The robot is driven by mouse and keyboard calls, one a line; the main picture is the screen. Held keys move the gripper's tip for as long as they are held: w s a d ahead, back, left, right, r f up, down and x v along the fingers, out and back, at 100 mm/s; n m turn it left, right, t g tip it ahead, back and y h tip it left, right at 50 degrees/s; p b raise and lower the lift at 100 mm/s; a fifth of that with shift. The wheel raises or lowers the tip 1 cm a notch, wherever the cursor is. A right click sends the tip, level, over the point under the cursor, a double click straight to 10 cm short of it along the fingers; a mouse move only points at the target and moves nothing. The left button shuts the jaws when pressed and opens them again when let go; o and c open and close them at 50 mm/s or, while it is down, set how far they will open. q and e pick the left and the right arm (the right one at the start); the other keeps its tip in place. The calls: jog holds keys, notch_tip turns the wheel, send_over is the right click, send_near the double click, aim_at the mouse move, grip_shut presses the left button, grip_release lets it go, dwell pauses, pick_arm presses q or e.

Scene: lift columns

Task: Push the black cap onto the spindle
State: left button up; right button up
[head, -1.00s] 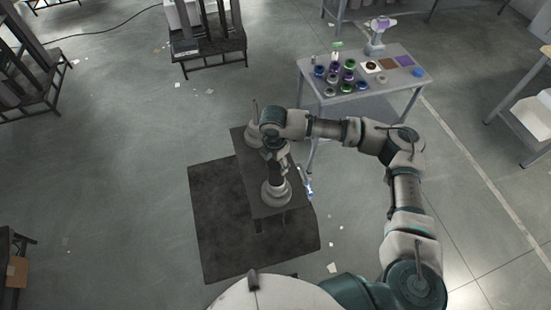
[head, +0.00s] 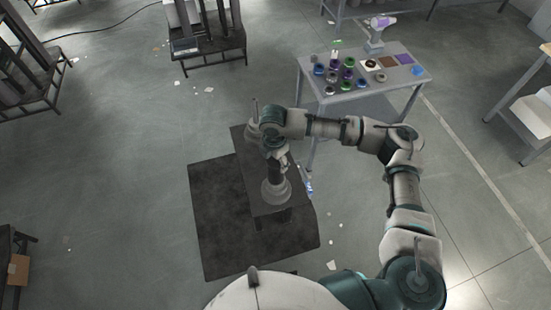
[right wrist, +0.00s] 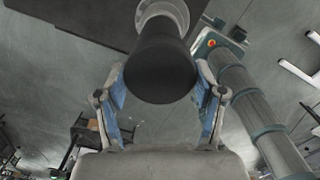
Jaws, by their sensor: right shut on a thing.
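My right gripper (head: 279,160) is at the dark bench, above a pale round base. In the right wrist view its two blue-padded fingers (right wrist: 160,76) are shut on the black cap (right wrist: 160,58), one on each side. The cap's rounded dark end faces the wrist camera. Beyond the cap is a pale round flange (right wrist: 163,10). In the head view the black cap (head: 273,169) stands in line above the pale base (head: 276,191). The spindle itself is hidden, so I cannot tell how far the cap sits over it. My left gripper is not in view.
The dark bench (head: 247,172) stands on a black mat (head: 222,235). A second pale base with a thin upright rod (head: 255,108) is at its far end. A grey table (head: 345,98) with several coloured rings and a drill (head: 377,30) stands behind right.

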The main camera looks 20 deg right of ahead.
jog(key=shift+s+f+p, duration=0.1)
jog(key=shift+f+p, duration=0.1)
jog(key=shift+p, duration=0.2)
dwell(1.2)
jog(key=o, duration=1.5)
jog(key=shift+o, duration=0.2)
jog(key=shift+r, duration=0.35)
jog(key=shift+r, duration=3.3)
jog(key=shift+c, duration=0.2)
grip_shut()
